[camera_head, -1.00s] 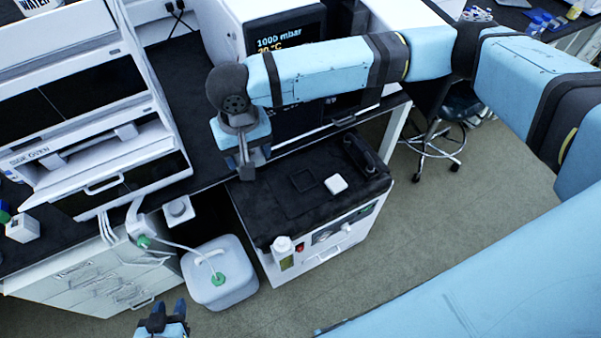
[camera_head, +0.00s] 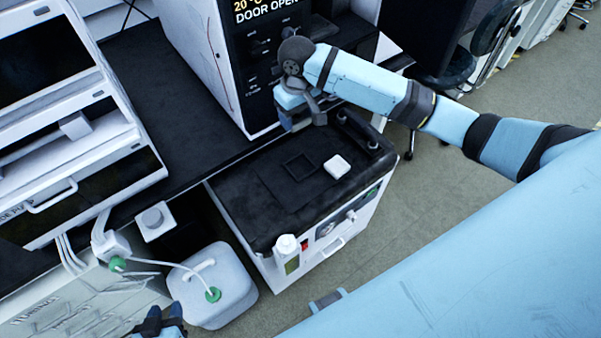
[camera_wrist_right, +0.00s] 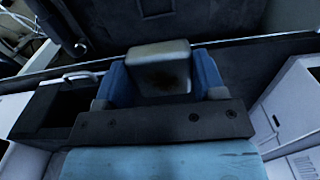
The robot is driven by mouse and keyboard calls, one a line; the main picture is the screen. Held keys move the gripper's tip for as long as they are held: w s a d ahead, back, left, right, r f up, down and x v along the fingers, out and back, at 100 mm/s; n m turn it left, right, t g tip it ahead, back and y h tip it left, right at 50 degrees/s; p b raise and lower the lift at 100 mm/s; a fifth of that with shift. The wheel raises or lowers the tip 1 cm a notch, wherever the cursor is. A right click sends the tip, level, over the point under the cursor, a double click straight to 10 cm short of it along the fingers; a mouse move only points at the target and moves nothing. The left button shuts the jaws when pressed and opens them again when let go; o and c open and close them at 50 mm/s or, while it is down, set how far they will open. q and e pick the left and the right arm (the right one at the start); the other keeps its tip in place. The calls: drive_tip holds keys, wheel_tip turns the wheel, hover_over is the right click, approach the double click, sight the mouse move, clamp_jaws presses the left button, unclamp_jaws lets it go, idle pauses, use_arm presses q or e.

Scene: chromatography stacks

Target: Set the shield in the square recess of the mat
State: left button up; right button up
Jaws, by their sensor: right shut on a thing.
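A black mat (camera_head: 262,192) covers the top of a white cabinet. It has a square recess (camera_head: 300,167), which is empty. A white rounded square piece (camera_head: 338,167) lies to the right of the recess. My right gripper (camera_head: 315,115) is beyond the recess, near the back edge of the mat. In the right wrist view its blue fingers (camera_wrist_right: 162,75) are shut on a pale grey block with a dark patch (camera_wrist_right: 160,60), which I take for the shield. My left gripper (camera_head: 160,322) is at the bottom edge, low and far from the mat, its fingers apart and empty.
A black handle (camera_head: 357,133) stands at the mat's right back end. A tall instrument with a display (camera_head: 262,70) stands behind. A white canister with tubing (camera_head: 213,285) is on the floor at left.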

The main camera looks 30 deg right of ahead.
drive_tip(key=b, duration=0.1)
hover_over(302, 170)
wheel_tip(302, 170, down, 16)
drive_tip(key=shift+d+r, duration=0.1)
drive_tip(key=shift+r, duration=0.15)
drive_tip(key=shift+w+f+b, duration=0.1)
drive_tip(key=shift+f+b, duration=0.4)
drive_tip(key=shift+f, duration=2.25)
drive_tip(key=o, duration=1.1)
drive_tip(key=shift+f, duration=0.1)
drive_tip(key=shift+c, duration=0.2)
